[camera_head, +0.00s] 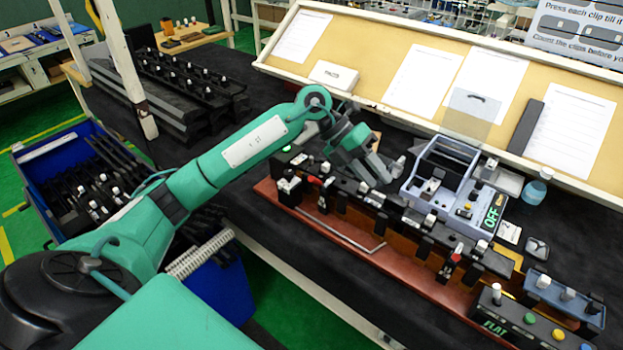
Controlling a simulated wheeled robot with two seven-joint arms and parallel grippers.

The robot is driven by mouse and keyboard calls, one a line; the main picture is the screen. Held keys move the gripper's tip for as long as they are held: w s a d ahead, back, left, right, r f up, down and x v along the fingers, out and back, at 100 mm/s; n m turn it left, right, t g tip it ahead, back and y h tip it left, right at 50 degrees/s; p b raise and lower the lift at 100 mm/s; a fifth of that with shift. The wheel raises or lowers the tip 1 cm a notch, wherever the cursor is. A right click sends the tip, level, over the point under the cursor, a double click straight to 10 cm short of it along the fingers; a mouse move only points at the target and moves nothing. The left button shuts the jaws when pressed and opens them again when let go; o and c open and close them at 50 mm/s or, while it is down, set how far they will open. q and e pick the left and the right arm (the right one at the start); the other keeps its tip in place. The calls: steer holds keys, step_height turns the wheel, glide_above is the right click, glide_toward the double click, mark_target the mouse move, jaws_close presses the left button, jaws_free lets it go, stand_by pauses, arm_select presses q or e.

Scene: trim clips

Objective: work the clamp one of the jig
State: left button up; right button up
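The jig is a long reddish-brown base (408,273) on the dark bench, carrying a row of black blocks with a black trim strip along them. One clamp with a red handle (326,188) stands near its left end. A second red-handled clamp (453,258) stands further right. I cannot tell from labels which is clamp one. My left gripper (379,179) hangs just behind the jig's left half, right of the left clamp and apart from its handle. Its fingers look parted, with nothing seen between them. My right gripper is not in view.
A grey clip box (440,165) with an OFF display stands right of my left gripper. A button panel (530,320) lies at front right. A blue bin (45,180) of black strips stands left, below my arm. A sloped board (375,50) with papers bounds the back.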

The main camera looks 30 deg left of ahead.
arm_select(q)
steer(key=a+r+y, duration=0.1)
steer(key=a+y, duration=0.3)
steer(key=a, duration=0.5)
steer(key=n+y, duration=0.2)
steer(key=y, duration=0.2)
glide_toward(311, 179)
steer(key=shift+g, duration=0.5)
steer(key=f+p, duration=0.1)
steer(key=f, duration=0.2)
steer(key=w+f+p, duration=0.1)
steer(key=f, duration=0.2)
steer(key=d+f+p, duration=0.1)
steer(key=f+p, duration=0.1)
steer(key=f, duration=0.1)
steer(key=shift+w+f, duration=0.25)
steer(key=shift+f, duration=0.65)
jaws_close()
